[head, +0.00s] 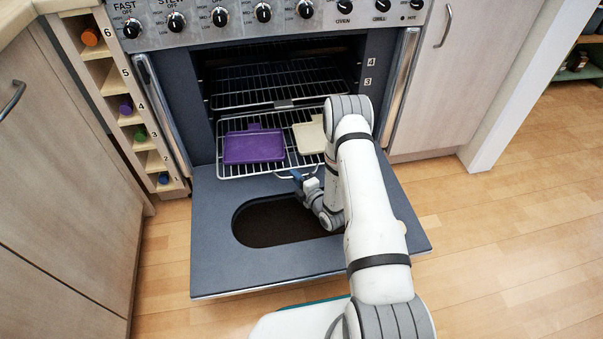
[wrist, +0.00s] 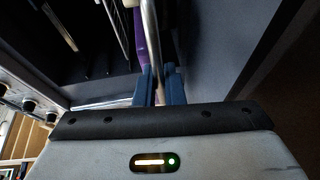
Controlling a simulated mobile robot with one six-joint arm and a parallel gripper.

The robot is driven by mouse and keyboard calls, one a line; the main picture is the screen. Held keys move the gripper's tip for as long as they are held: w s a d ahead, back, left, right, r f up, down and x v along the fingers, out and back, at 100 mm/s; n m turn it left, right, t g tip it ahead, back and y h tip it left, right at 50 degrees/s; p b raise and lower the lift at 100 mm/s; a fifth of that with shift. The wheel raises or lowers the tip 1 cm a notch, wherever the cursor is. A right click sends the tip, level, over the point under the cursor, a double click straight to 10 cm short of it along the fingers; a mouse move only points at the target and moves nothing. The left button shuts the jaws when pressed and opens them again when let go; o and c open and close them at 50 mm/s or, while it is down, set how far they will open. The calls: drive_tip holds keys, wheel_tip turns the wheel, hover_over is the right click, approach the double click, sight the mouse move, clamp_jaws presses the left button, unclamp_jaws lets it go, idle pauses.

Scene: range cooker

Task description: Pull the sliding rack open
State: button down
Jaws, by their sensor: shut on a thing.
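The sliding rack (head: 236,170) is a wire shelf low in the open oven, its front part showing at the oven mouth above the lowered door. A purple board (head: 253,147) and a cream board (head: 309,138) lie on it. My gripper (head: 299,178) is at the rack's front edge, with its blue fingers partly hidden by my arm. In the wrist view my gripper (wrist: 159,84) has its two blue fingers shut around the rack's metal front bar (wrist: 150,38). The right part of the rack is hidden behind my arm.
The oven door (head: 215,250) is folded down, with a dark oval window (head: 270,222), below the rack and my gripper. An upper wire rack (head: 270,83) is inside the oven. A cubby shelf (head: 118,95) stands at left, a cabinet (head: 435,90) at right. Wooden floor (head: 500,220) is clear at right.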

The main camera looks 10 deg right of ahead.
drive_tip(key=shift+s+a, duration=0.1)
drive_tip(key=shift+a, duration=0.15)
drive_tip(key=c, duration=1.5)
unclamp_jaws()
drive_tip(key=shift+d, duration=0.15)
drive_tip(key=shift+c, duration=0.2)
drive_tip(key=shift+d, duration=0.1)
drive_tip(key=p+v, duration=0.2)
drive_tip(key=v, duration=0.5)
drive_tip(key=shift+s+d, duration=0.2)
drive_tip(key=shift+s, duration=0.15)
